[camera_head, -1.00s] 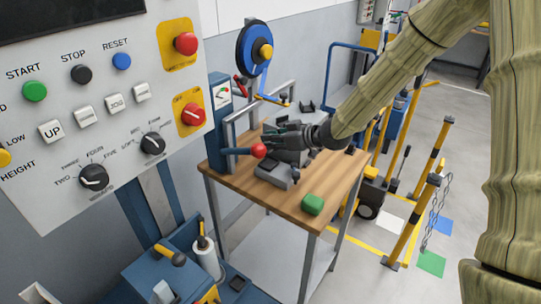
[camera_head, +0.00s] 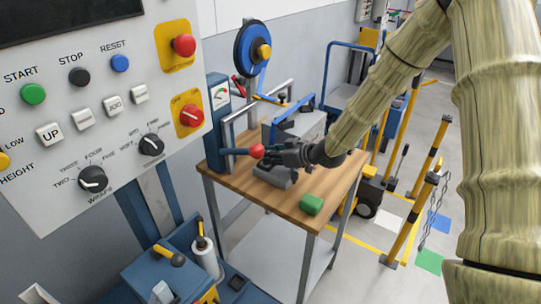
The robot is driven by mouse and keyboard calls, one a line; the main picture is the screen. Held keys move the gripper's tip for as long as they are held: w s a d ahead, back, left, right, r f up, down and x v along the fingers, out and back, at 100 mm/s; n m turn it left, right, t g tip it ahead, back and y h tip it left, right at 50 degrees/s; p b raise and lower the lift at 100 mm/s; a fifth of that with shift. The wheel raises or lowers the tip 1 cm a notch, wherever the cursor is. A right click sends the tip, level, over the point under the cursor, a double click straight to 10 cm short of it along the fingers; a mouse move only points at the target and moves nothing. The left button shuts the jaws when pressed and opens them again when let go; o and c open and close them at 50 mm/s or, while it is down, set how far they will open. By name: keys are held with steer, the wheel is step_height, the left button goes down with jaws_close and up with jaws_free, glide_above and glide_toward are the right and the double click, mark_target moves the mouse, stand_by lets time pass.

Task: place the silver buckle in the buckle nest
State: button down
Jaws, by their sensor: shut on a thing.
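My gripper (camera_head: 266,153) is at the red ball knob (camera_head: 257,151) on the end of a blue lever at the bench's left. Its dark fingers are closed at the knob's right side, and the knob is still partly visible. A grey block-like fixture (camera_head: 273,176) sits on the wooden bench just below the gripper, partly covered by it. I cannot make out the silver buckle or tell which part is the buckle nest; both are too small or hidden.
A grey box (camera_head: 311,126) with a blue strap (camera_head: 283,117) over it stands behind my gripper. A blue strap reel (camera_head: 251,48) stands behind. Yellow posts (camera_head: 403,225) stand right of the bench.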

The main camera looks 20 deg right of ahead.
steer(key=shift+f, duration=0.15)
steer(key=c, duration=1.7)
jaws_free()
steer(key=shift+d+r, duration=0.1)
steer(key=shift+r, duration=0.1)
steer(key=b+v, duration=0.1)
steer(key=v, duration=1)
steer(key=shift+s+d+r, duration=0.1)
steer(key=shift+s+d, duration=0.2)
